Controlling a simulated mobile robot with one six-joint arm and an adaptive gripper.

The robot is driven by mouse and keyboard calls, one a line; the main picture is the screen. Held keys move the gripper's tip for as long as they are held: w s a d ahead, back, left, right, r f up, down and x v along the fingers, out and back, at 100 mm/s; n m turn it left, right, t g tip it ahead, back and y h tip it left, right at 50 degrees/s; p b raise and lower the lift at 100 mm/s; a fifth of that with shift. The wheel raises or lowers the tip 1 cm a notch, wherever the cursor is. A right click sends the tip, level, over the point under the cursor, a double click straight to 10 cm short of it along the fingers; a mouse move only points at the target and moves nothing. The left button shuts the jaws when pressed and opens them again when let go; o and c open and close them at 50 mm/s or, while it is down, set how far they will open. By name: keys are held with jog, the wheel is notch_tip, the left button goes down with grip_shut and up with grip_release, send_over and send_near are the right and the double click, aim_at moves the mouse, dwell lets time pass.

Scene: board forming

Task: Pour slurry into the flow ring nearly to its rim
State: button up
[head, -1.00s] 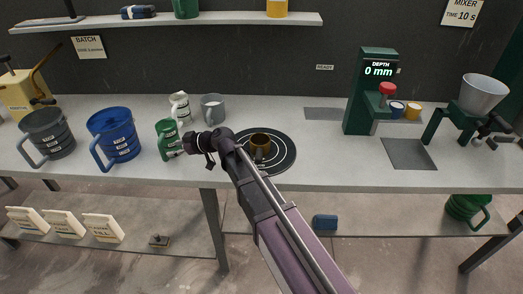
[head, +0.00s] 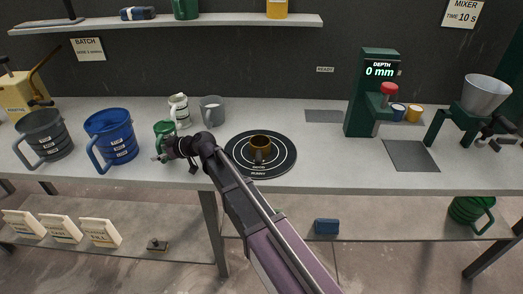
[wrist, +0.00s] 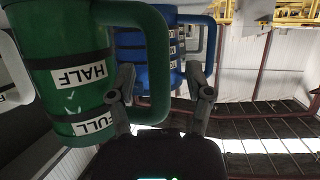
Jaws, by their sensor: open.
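A green measuring jug (head: 165,129) stands on the bench left of centre, its lower part hidden by my wrist in the head view. In the wrist view the green jug (wrist: 80,62) is large and close, with HALF and FULL labels and a handle (wrist: 158,62). My gripper (wrist: 162,92) is open. Its fingers lie on either side of the handle's line; I cannot tell if they touch it. In the head view my gripper (head: 160,157) is in front of the jug. The small brown flow ring (head: 260,147) sits at the middle of a black round target plate (head: 240,163).
A blue jug (head: 110,133) and a dark grey jug (head: 45,134) stand to the left. A white jug (head: 179,110) and a grey mug (head: 211,109) stand behind. A green depth gauge (head: 370,95) reads 0 mm at right. Bench space right of the plate is clear.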

aim_at(156, 143)
grip_shut()
jog(key=shift+r, duration=0.15)
jog(key=shift+r+p, duration=2.35)
jog(key=shift+p, duration=0.2)
jog(key=shift+s, duration=0.15)
